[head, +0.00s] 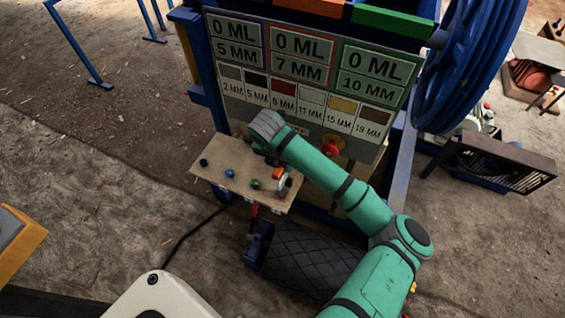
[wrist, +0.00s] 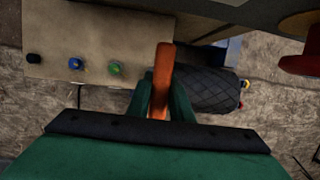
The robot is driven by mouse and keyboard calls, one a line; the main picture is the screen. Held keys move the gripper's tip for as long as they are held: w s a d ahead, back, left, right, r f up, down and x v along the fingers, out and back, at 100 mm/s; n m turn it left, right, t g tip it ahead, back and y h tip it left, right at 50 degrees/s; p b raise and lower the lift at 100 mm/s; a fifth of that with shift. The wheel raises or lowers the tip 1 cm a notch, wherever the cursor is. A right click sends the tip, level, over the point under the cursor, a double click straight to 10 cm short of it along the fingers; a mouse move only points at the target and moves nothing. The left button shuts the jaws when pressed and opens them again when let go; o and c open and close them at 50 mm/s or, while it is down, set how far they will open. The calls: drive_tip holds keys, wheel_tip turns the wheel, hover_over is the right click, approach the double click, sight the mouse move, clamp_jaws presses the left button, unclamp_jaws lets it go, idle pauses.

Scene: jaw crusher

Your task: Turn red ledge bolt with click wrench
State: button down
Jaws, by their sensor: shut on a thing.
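The pale ledge (head: 225,158) carries a black bolt (head: 204,162), a blue bolt (head: 229,173) and a green bolt (head: 255,184). They also show in a row in the wrist view: black (wrist: 33,58), blue (wrist: 75,63), green (wrist: 115,69). My gripper (wrist: 161,95) is shut on an orange-red handle (wrist: 163,62), which I take to be the click wrench; its orange end (head: 278,173) shows over the ledge's right end. A greyish round part (head: 284,184) shows beside it. I cannot make out the red bolt; the handle and gripper cover the area right of the green bolt.
The panel with the ML and MM labels (head: 300,85) rises behind the ledge. A red knob (head: 330,150) sticks out right of my gripper, and is close at right in the wrist view (wrist: 300,60). A black quilted cylinder (head: 310,258) lies below the ledge.

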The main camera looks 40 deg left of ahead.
drive_tip(key=shift+f, duration=2.15)
idle(0.4)
drive_tip(key=shift+m+h, duration=0.7)
drive_tip(key=shift+m, duration=2.1)
drive_tip(key=shift+a, duration=0.1)
